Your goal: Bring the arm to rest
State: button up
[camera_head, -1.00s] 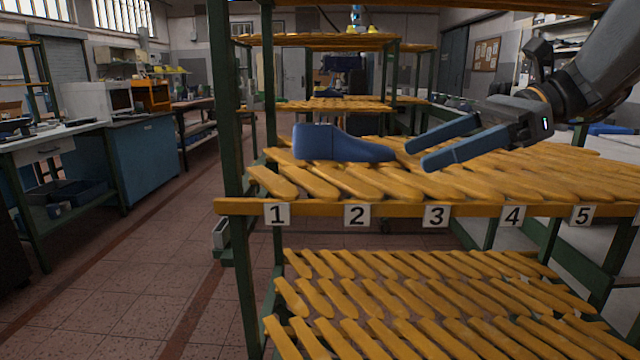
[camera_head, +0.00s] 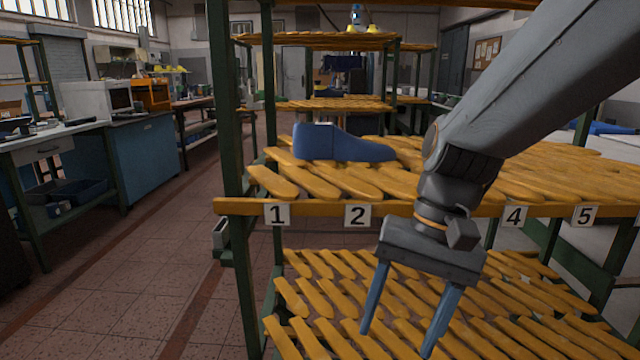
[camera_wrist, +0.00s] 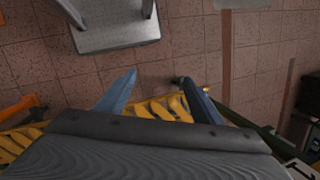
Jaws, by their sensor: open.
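My gripper (camera_head: 398,340) hangs pointing down in front of the rack in the head view, its two blue-grey fingers apart with nothing between them. It hides the number 3 label. In the wrist view my open fingers (camera_wrist: 158,98) frame part of the yellow slats and the tiled floor. A blue shoe last (camera_head: 342,146) lies on the rack's upper shelf above labels 1 and 2, apart from my gripper.
The upper shelf (camera_head: 240,206) carries yellow slats and number labels; a lower slatted shelf (camera_head: 310,290) is behind my gripper. A green post (camera_head: 226,150) stands at left. Tiled floor (camera_head: 130,280) is clear to the left. A blue cabinet (camera_head: 146,165) stands farther left.

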jog(key=s+d+r+n+t+h+p, duration=0.1)
jog(key=d+r+n+h+p, duration=0.1)
jog(key=d+p, duration=0.6)
jog(key=shift+s+r+n+t+h+p, duration=0.35)
jog(key=shift+r+n+p, duration=0.45)
jog(key=shift+p, duration=2.2)
